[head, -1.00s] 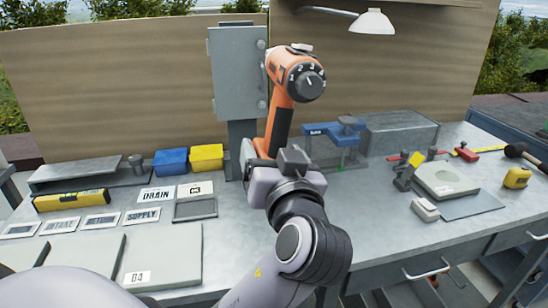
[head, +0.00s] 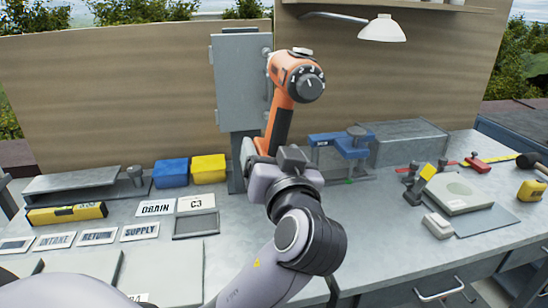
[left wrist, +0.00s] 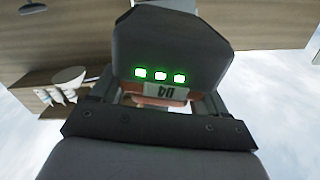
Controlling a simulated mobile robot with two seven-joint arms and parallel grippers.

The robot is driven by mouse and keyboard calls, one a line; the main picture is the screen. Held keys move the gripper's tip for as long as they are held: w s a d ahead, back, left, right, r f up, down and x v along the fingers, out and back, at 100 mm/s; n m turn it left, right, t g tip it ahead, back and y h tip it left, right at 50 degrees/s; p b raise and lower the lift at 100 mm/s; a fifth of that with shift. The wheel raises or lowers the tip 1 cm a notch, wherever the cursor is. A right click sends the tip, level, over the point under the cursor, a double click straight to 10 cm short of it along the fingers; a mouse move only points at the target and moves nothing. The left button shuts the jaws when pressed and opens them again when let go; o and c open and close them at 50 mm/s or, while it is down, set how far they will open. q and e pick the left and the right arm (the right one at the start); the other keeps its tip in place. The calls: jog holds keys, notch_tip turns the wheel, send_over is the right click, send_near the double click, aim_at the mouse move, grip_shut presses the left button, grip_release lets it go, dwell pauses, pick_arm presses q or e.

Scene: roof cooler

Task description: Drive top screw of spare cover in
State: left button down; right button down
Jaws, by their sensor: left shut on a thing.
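An orange and black drill (head: 296,78) stands upright in my left gripper (head: 262,152), which is shut on its handle. The drill's numbered dial faces the head camera. In the left wrist view the dark foot of the drill (left wrist: 175,50) shows three green lights and a "D4" label between my fingers (left wrist: 155,98). A grey cover (head: 243,78) on a post stands just left of and behind the drill. The drill's bit and the top screw cannot be made out, so I cannot tell whether they touch. My right gripper is not in view.
A lamp (head: 382,28) hangs at upper right. The bench's right front is mostly clear.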

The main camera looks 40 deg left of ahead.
aim_at(264, 139)
pick_arm(q)
jog(key=shift+x, duration=2)
jog(key=shift+r, duration=0.2)
jog(key=shift+r, duration=0.1)
jog(key=shift+x, duration=1)
dwell(1.1)
jog(key=shift+w+a+b, duration=0.15)
jog(key=shift+a+b, duration=0.15)
jog(key=shift+a, duration=0.15)
dwell(1.2)
jog(key=shift+d, duration=0.1)
jog(key=shift+b+v, duration=0.35)
jog(key=shift+v, duration=3.15)
